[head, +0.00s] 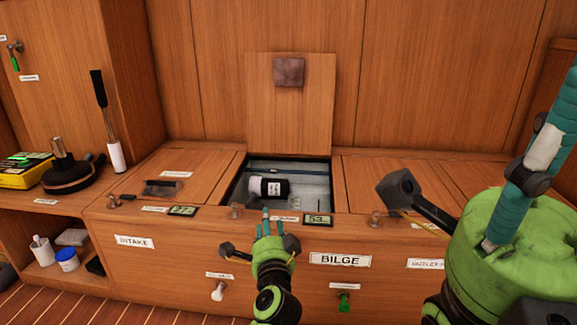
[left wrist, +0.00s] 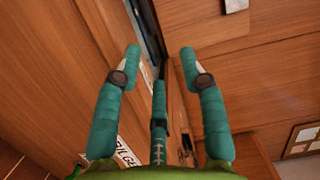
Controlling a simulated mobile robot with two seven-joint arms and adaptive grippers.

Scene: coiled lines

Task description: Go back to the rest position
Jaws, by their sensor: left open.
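My left gripper (head: 267,222) is in front of the cabinet, just below the front edge of the open hatch. In the left wrist view its teal fingers (left wrist: 160,62) stand apart with nothing between them. My right gripper (head: 522,185) is large and close at the right, its green palm showing and a teal finger pointing up. Part of it is cut off by the frame, and its opening cannot be made out.
A handled tool (head: 104,120) and a yellow box (head: 24,172) stand at left.

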